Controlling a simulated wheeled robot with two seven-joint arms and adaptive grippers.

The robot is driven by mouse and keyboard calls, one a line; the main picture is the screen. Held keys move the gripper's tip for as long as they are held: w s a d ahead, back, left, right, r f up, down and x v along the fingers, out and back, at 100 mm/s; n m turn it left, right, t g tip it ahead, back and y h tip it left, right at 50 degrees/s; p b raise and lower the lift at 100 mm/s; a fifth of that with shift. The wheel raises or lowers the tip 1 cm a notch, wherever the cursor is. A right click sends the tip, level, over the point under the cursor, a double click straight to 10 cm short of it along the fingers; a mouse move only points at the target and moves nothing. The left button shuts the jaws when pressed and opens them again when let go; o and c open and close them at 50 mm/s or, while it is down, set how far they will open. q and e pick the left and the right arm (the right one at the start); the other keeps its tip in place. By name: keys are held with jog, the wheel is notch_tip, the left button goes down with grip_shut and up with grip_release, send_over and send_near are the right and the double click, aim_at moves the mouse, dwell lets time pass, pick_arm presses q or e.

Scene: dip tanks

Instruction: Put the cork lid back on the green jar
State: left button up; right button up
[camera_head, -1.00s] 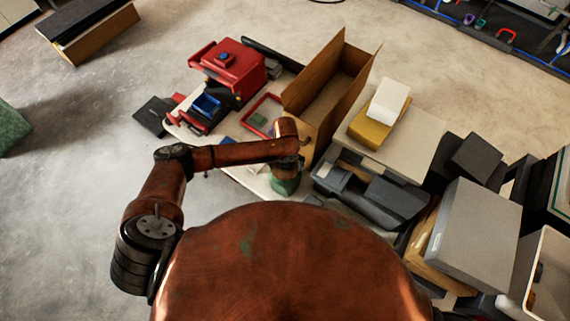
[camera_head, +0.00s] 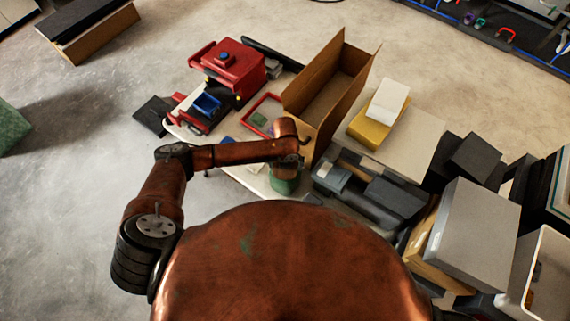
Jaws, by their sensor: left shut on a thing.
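The green jar (camera_head: 284,185) stands on the near edge of the white table, below the end of my left arm. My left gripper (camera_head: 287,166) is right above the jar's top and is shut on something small. The thing in its fingers is mostly hidden by the wrist, so I cannot make out the cork lid itself or whether it touches the jar's rim. My right gripper is not in view.
An open cardboard box (camera_head: 328,95) stands just behind my left wrist. A red tray (camera_head: 262,113) and a red machine (camera_head: 232,66) are at the table's far left. Grey cases (camera_head: 395,197) crowd the right side. Bare floor lies to the left.

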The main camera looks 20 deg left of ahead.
pick_arm(q)
jog(key=o, duration=1.2)
jog(key=shift+o, duration=0.3)
jog(key=shift+r+p, duration=3.45)
jog(key=shift+r, duration=0.1)
jog(key=shift+f, duration=0.1)
jog(key=shift+c, duration=0.4)
grip_shut()
jog(key=shift+f, duration=0.25)
